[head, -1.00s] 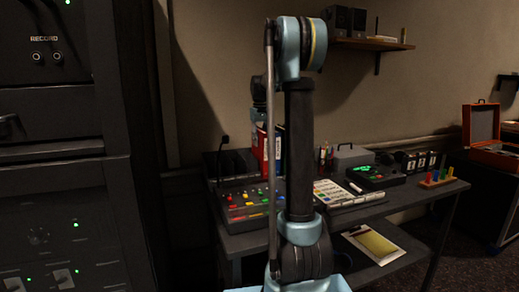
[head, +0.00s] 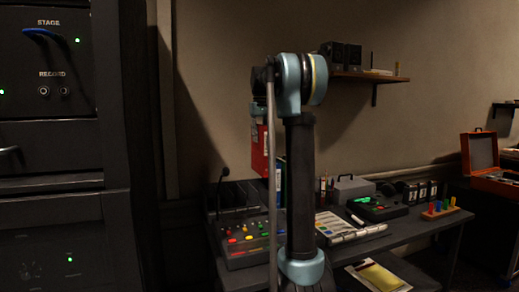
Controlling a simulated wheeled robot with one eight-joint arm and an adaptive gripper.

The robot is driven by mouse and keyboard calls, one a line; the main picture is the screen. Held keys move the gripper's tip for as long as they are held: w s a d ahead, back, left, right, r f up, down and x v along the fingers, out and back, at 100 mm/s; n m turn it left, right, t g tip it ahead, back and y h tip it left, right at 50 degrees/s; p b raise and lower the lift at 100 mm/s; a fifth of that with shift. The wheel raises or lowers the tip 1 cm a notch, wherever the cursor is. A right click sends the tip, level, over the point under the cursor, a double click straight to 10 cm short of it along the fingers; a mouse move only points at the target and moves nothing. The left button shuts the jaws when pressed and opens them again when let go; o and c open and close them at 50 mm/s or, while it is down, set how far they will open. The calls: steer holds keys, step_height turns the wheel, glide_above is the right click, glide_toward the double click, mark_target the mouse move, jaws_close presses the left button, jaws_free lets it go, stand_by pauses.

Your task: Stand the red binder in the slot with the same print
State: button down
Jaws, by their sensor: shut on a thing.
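The red binder (head: 259,150) hangs upright above the back left of the desk, in the head view. Its right side is cut off by my arm and the thin rod in front of it. My gripper (head: 259,118) is at the binder's top edge and shut on it; its fingers are mostly hidden. A dark rack with dividers (head: 239,194) stands below and left of the binder on the desk. Another binder with a blue and white spine (head: 279,178) shows partly beside my arm. The prints on the slots and binder are too small or hidden to read.
A mixer with coloured buttons (head: 247,238) lies in front of the rack, with a thin microphone (head: 221,185) at its left. A grey case (head: 353,188) and a console with green lights (head: 377,207) stand to the right. A tall equipment rack (head: 50,150) fills the left.

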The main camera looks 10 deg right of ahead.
steer(key=s+a+f, duration=0.2)
steer(key=a, duration=0.9)
steer(key=s+a+f, duration=0.2)
steer(key=s+a, duration=0.1)
steer(key=a, duration=0.9)
step_height(320, 180, down, 12)
steer(key=shift+d+f, duration=0.15)
steer(key=shift+f, duration=0.05)
stand_by(0.4)
steer(key=shift+f, duration=0.25)
stand_by(1.7)
steer(key=c, duration=1.2)
jaws_free()
steer(key=shift+c, duration=0.2)
